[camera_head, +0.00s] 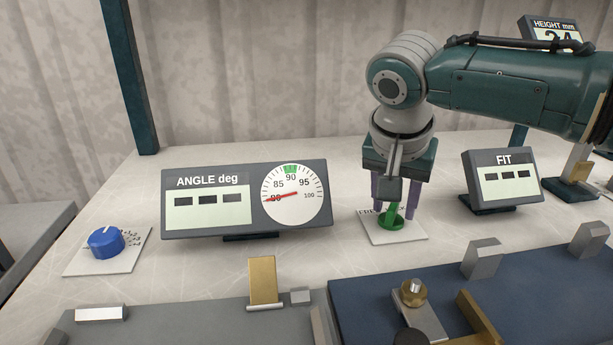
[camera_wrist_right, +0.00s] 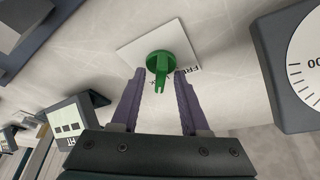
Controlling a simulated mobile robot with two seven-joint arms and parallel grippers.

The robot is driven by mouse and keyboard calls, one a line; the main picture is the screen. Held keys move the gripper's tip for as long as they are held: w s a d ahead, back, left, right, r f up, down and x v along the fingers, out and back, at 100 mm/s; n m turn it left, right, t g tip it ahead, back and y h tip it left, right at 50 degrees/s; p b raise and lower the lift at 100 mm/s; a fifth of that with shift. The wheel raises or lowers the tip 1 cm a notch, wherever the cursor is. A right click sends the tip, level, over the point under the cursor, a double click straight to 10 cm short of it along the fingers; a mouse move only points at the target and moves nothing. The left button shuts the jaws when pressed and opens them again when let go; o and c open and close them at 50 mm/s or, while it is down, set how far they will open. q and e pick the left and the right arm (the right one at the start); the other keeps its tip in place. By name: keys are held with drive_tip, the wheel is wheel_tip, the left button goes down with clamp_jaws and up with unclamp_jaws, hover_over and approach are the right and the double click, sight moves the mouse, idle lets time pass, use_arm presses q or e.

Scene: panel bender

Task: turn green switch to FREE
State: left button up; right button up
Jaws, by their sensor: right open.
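The green switch (camera_head: 391,221) stands on a white plate (camera_head: 408,238) between the angle display and the fit display. The plate carries the word FREE, partly hidden, at the left of the switch in the head view. My right gripper (camera_head: 394,204) points down over the switch, its purple fingers on either side of it. In the right wrist view the green switch (camera_wrist_right: 160,68) lies just beyond the open fingertips (camera_wrist_right: 158,72), its handle pointing back between them. I see no contact. My left gripper is out of view.
The angle display (camera_head: 215,206) with a round dial stands left of the switch, and the fit display (camera_head: 503,179) stands right. A blue knob (camera_head: 106,241) sits at far left. Metal blocks and brass parts (camera_head: 263,280) line the front.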

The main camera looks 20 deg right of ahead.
clamp_jaws()
idle(0.4)
